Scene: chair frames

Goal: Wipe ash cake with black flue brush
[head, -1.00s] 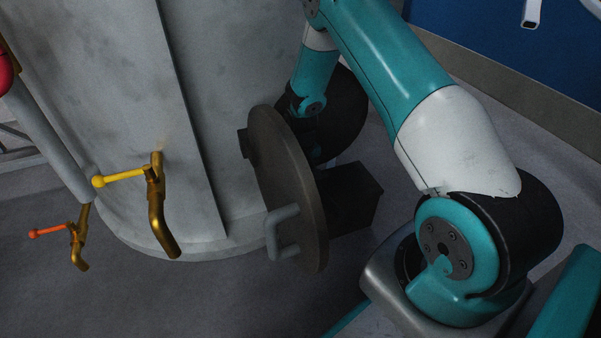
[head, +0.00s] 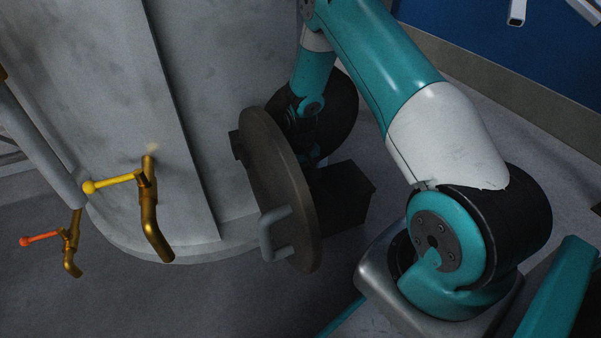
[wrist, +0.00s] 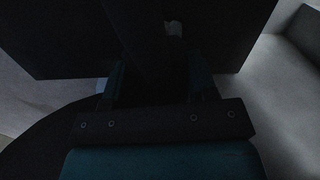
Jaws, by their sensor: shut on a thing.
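My gripper (wrist: 157,85) is shut on a dark, upright shape in the wrist view, taken to be the black flue brush (wrist: 150,50). It is too dark there to tell handle from bristles. A small pale patch shows just above the fingers. In the head view my gripper is mostly hidden behind a round metal door. It is close to the grey boiler's side and above a black box. I cannot make out the ash cake in either view; the door and the dark shapes may hide it.
The round door (head: 277,190) stands open with a grey handle (head: 272,235) facing the camera. The black box (head: 345,195) is behind it. The grey boiler (head: 115,110) carries brass taps with yellow (head: 110,184) and orange (head: 40,238) levers.

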